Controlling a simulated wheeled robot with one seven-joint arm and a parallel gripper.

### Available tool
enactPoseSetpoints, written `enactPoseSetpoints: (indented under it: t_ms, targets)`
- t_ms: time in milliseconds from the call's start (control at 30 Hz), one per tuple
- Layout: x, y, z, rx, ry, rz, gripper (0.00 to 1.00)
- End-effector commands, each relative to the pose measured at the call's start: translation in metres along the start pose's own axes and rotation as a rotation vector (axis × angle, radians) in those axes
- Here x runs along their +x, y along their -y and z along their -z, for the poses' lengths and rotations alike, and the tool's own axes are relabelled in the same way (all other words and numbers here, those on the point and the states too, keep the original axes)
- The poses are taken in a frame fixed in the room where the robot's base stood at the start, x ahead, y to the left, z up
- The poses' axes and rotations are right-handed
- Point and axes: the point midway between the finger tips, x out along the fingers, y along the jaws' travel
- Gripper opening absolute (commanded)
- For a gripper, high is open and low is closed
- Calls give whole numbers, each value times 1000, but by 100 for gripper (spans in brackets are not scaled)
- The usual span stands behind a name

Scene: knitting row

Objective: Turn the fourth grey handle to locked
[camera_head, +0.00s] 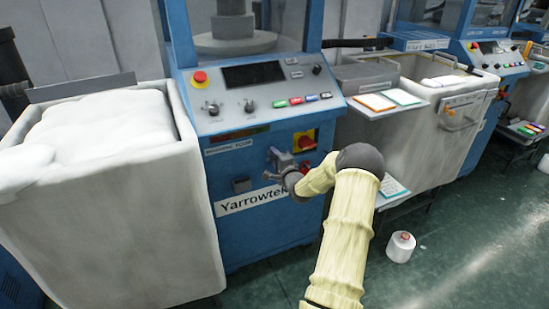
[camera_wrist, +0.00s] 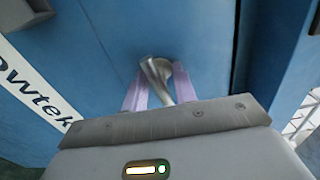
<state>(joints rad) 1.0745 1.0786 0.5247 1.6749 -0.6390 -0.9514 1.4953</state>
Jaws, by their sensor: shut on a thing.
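The grey metal handle (camera_wrist: 158,72) sticks out from the blue front panel of the machine marked "Yarrowtek" (camera_head: 255,198). In the wrist view it stands between the two pinkish fingers of my gripper (camera_wrist: 160,88), which is shut on it. The handle looks tilted, its top leaning left in that picture. In the head view my gripper (camera_head: 278,168) is at the machine's lower front, right of the small dark box, and largely hides the handle. I cannot read any locked mark.
A red and yellow switch (camera_head: 305,141) sits just above my gripper. A red stop button (camera_head: 200,77) is on the sloped panel. A white bin (camera_head: 105,210) stands at left, another bin (camera_head: 425,135) at right.

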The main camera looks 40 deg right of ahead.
Motion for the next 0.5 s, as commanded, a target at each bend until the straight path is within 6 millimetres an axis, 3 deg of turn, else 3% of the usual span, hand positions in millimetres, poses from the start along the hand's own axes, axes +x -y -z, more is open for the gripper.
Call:
enactPoseSetpoints:
  t_ms: [500]
  targets:
    - [0, -2, 0, -428, 2, -4, 5]
